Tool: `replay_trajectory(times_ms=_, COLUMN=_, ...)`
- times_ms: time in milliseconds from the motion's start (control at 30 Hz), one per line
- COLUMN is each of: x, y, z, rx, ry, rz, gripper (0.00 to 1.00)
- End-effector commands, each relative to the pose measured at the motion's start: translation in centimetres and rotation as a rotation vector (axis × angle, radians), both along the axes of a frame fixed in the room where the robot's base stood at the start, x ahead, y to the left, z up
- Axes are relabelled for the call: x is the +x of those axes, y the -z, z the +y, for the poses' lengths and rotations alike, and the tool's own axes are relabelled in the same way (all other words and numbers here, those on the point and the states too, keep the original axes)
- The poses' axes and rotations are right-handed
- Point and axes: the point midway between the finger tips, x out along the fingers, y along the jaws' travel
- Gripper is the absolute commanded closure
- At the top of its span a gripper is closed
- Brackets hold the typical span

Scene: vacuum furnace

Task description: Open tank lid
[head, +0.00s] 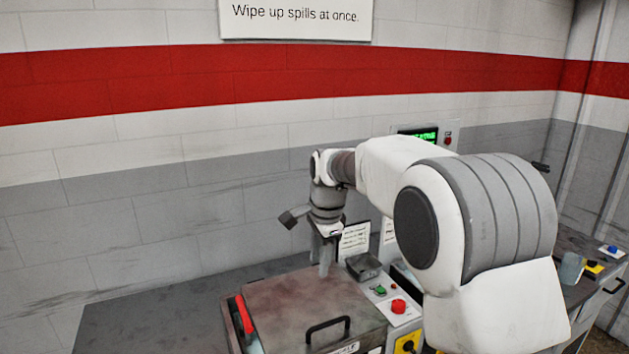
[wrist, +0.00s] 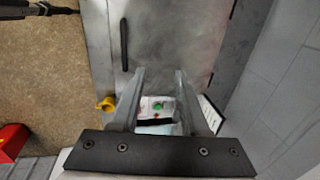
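The tank lid (head: 305,300) is a flat, stained metal plate lying shut on the tank. It also shows in the wrist view (wrist: 180,35). Its black bar handle (head: 328,325) is at the front edge in the head view and stands upright at upper left in the wrist view (wrist: 124,45). My gripper (head: 326,262) points down above the back right part of the lid, apart from the handle. In the wrist view my gripper (wrist: 158,72) has its two fingers spread with nothing between them.
A control panel with a red button (head: 398,306) and a green button (wrist: 158,106) sits right of the tank. A yellow part (wrist: 105,103) juts out beside it. Cards and a small tray (head: 364,268) stand behind. Bare counter (head: 150,315) lies left.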

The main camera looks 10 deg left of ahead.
Motion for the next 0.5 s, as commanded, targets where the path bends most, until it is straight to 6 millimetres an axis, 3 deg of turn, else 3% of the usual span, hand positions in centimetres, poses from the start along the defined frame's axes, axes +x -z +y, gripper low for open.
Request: replay_trajectory(times_ms=500, x=0.5, y=-3.6, z=0.3, rx=-0.001, ry=0.000, rz=0.001, gripper=0.55)
